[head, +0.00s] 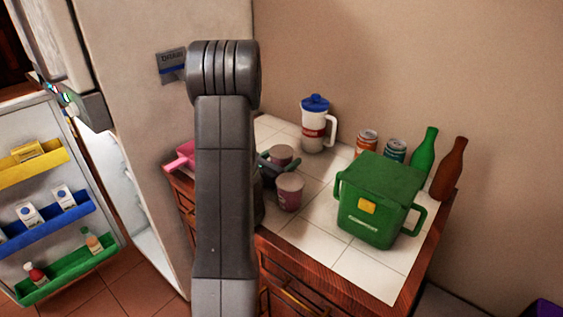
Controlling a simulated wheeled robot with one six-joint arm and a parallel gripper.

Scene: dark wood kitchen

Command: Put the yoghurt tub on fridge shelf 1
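Two mauve tubs with greyish-pink lids, which look like yoghurt tubs, are at the counter's left part. The front tub (290,193) stands upright in plain view. The rear tub (281,154) is partly hidden by my gripper (279,167), whose dark fingers are low beside or around it. I cannot tell whether they touch it or are closed on it. My grey arm hides part of the counter there. The fridge (150,110) is at the left with its door open. Its inside shows only as a narrow pale strip, and I cannot make out shelf 1.
The open door carries yellow (32,165), blue (48,222) and green (70,272) bins holding cartons and bottles. A green lidded bin (377,200), jug (314,125), cans, two bottles and a pink object (181,158) share the counter. The tiled front strip is bare.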

